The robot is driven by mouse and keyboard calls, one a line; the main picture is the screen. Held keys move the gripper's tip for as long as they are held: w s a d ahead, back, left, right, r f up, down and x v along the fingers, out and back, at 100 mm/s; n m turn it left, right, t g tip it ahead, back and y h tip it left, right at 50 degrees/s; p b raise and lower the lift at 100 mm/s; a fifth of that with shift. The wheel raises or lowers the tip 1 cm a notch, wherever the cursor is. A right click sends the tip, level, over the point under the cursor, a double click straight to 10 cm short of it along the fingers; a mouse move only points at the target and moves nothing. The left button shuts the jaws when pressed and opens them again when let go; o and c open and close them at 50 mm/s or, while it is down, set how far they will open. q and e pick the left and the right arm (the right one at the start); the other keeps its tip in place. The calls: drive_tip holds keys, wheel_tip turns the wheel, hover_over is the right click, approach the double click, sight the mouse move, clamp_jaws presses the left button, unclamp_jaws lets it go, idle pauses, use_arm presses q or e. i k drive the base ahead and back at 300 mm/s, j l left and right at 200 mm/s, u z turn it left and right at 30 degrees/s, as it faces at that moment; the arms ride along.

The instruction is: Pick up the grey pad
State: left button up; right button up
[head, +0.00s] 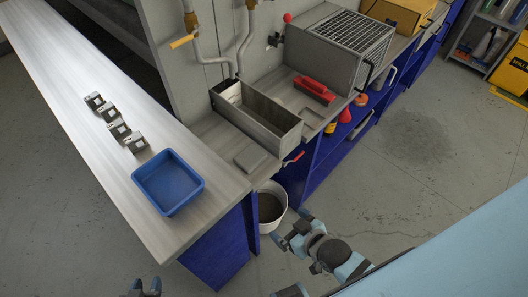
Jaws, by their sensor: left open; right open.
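A grey pad (251,160), small, flat and roughly square, lies on the metal bench top (215,135) just in front of the open metal trough. My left gripper (146,285) shows only its tips at the bottom edge, open, below the near end of the long counter and well away from the pad. My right gripper (290,231) is open, out over the floor beside the white bucket, to the lower right of the pad and apart from it. Nothing is seen between its fingers.
The trough (257,117) stands behind the pad. A red-handled tool (314,90) lies farther back. A red lever (293,158) sticks out at the bench edge above the bucket (271,208). A blue tray (168,182) and several small blocks occupy the left counter.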

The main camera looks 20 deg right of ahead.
sight(252, 157)
drive_tip(key=k+l+z, duration=0.1)
drive_tip(key=l+z, duration=0.15)
drive_tip(key=l, duration=0.25)
drive_tip(key=k+l, duration=0.1)
drive_tip(key=l, duration=1.15)
drive_tip(key=i+l, duration=0.1)
drive_tip(key=l, duration=0.4)
drive_tip(key=i+z, duration=0.05)
